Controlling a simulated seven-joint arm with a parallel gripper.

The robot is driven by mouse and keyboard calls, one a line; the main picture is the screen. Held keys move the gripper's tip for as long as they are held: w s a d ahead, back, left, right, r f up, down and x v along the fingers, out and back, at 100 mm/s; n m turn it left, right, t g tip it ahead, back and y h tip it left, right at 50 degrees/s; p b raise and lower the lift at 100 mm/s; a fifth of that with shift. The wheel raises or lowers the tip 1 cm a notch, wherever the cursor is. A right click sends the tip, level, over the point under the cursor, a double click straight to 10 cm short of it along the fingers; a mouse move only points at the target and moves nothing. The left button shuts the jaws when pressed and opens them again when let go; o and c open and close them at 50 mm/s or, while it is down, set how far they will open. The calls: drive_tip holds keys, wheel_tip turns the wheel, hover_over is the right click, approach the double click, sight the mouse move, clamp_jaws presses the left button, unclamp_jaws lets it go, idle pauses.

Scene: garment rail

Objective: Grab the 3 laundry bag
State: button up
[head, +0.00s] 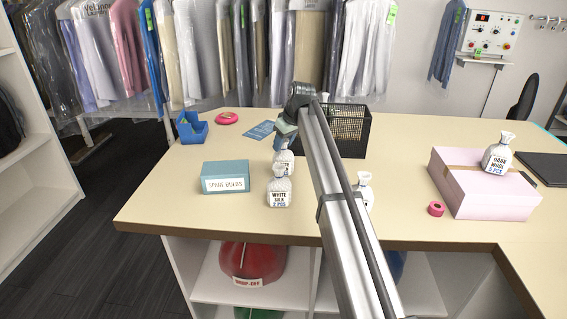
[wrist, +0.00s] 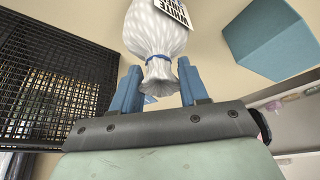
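A white laundry bag with a blue tie and a label starting "WHITE" (head: 284,160) stands on the counter, partly hidden by the bag in front. In the wrist view a white bag (wrist: 155,30) has its gathered neck between the two blue fingers of my gripper (wrist: 160,88). The fingers are apart, one on each side of the neck; firm contact does not show. In the head view my gripper (head: 284,140) is right above the rear bag. A bag labelled "WHITE SILK 2 PCS" (head: 279,190) stands in front. Another white bag (head: 364,188) is partly behind my arm.
A teal box "SPARE BULBS" (head: 225,177) is left of the bags. A black wire basket (head: 352,135) stands behind right. A "DARK WOOL" bag (head: 498,154) sits on a pink box (head: 480,190). A pink tape roll (head: 436,209) lies nearby. The counter's front left is clear.

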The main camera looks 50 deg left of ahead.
clamp_jaws()
drive_tip(key=shift+r, duration=0.1)
idle(0.6)
